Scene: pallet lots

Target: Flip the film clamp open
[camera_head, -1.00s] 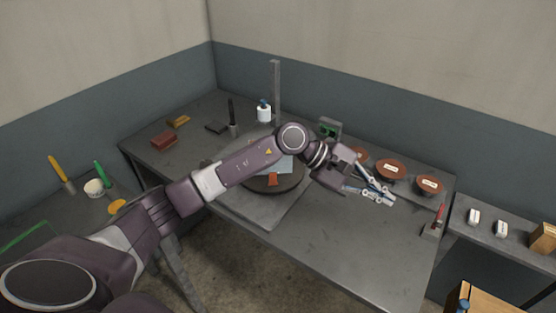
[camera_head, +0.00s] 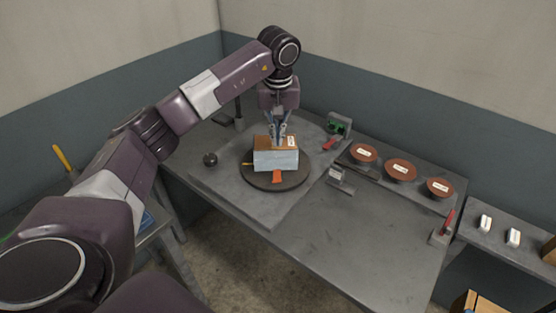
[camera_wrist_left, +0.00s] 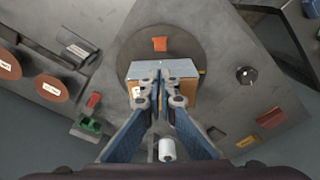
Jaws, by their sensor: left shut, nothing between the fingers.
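No part is clearly labelled as the film clamp. A small green device (camera_head: 338,125) with a red lever (camera_head: 331,143) stands at the back edge of the table, right of the turntable; the green device also shows in the left wrist view (camera_wrist_left: 91,125). A box (camera_head: 276,160), pale blue in front and brown on top, stands on a dark round turntable (camera_head: 293,182). An orange-red tab (camera_head: 277,177) lies at its front. My left gripper (camera_head: 277,140) points down at the box top, shut and empty; its fingertips also show in the left wrist view (camera_wrist_left: 160,82). I cannot tell whether they touch the box.
A small grey block (camera_head: 340,180) stands right of the turntable. Several brown discs (camera_head: 401,170) lie on a raised strip. A red-handled post (camera_head: 441,229) stands at the right edge. A black knob (camera_head: 210,159) sits left. The front right tabletop is clear.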

